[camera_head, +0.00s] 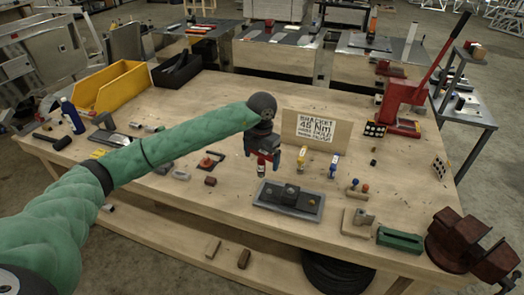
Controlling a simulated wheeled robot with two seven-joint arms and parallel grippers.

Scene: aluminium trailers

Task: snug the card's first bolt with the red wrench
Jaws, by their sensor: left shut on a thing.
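My left gripper (262,158) hangs over the middle of the wooden bench, pointing down and shut on a red tool, the red wrench (262,155), whose lower end points down. Its form is mostly hidden by the fingers. A dark grey plate (262,203) with several raised blocks lies in front of and slightly right of the gripper, apart from it. Bolts on it are too small to tell. The card (317,129), lettered "BRACKET 45 Nm" with smaller lines I cannot read, stands upright on a wooden board behind the plate. My right gripper is not in view.
Small upright tools with yellow (333,164) and blue parts stand right of the gripper. A red lever press (400,105) stands at the back right. A yellow bin (112,87) is at the back left. A green block (399,239) and dark red vise-like object (458,240) occupy the front right.

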